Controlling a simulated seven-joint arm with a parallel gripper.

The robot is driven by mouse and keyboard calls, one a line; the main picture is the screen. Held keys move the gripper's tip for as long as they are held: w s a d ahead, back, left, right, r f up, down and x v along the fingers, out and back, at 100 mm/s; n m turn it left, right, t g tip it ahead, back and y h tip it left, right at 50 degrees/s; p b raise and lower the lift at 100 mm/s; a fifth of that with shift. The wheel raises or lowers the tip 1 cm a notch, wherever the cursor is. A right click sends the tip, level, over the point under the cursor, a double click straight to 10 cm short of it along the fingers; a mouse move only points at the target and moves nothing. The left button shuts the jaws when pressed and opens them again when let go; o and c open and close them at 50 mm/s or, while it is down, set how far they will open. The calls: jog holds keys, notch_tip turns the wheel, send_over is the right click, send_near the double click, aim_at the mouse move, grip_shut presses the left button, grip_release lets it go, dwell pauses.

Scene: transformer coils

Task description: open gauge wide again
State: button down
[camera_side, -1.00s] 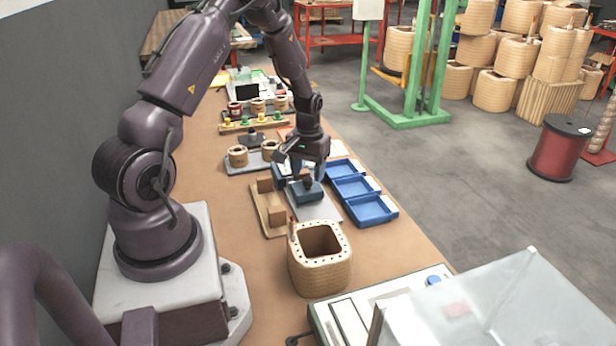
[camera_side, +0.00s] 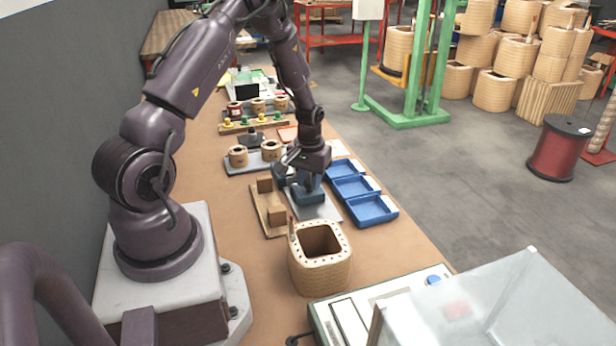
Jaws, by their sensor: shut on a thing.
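The gauge seems to be the dark blue-grey device (camera_side: 308,196) on a light grey plate (camera_side: 324,210) in the middle of the bench. It has a near block and a part further back that my gripper mostly hides. My gripper (camera_side: 306,184) is right above and at the device, pointing down, and is shut on part of it. The fingertips are small and dark here, so the exact contact and the gap of the gauge cannot be made out.
Blue trays (camera_side: 353,187) stand just right of the plate. A wooden stand with brown blocks (camera_side: 268,208) is close on the left. A large wound coil (camera_side: 320,258) stands in front. Small coils (camera_side: 238,156) sit behind left. Bare bench lies left of the coil.

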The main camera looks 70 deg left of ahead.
jog(key=d, duration=0.5)
jog(key=shift+d, duration=0.4)
jog(key=c, duration=0.9)
grip_release()
notch_tip(320, 180, up, 13)
